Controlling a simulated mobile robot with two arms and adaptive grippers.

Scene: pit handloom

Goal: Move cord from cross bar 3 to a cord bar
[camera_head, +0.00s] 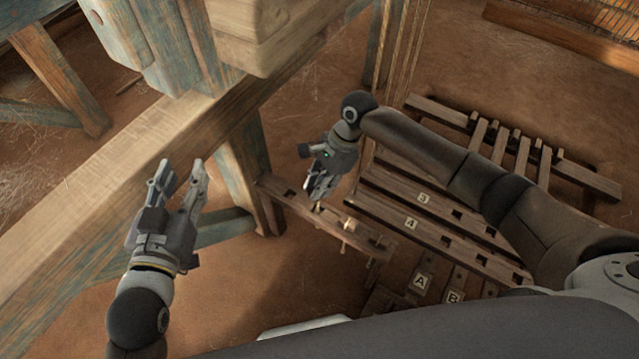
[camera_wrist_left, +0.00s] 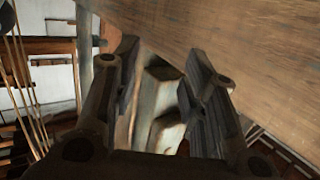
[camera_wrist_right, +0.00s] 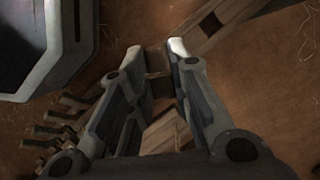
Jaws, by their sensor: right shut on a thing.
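My right gripper (camera_head: 318,198) points down over a slotted wooden bar (camera_head: 285,197) left of the labelled bars, apparently a cord bar. It is shut on what seems to be the cord; a small pale piece shows below its fingertips, mostly hidden. In the right wrist view the fingers (camera_wrist_right: 165,60) stand apart, and the held thing is hard to make out. Cross bar 3 (camera_head: 423,198) lies beside the bar marked 4 (camera_head: 412,222). My left gripper (camera_head: 182,165) is open and empty by the loom beam.
A thick wooden loom beam (camera_head: 120,150) and a post (camera_head: 243,165) stand left of my right gripper. Treadles marked A (camera_head: 420,281) and B (camera_head: 453,296) lie in front. Vertical cords (camera_head: 405,45) hang behind my right arm. A slatted rack (camera_head: 520,150) lies at right.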

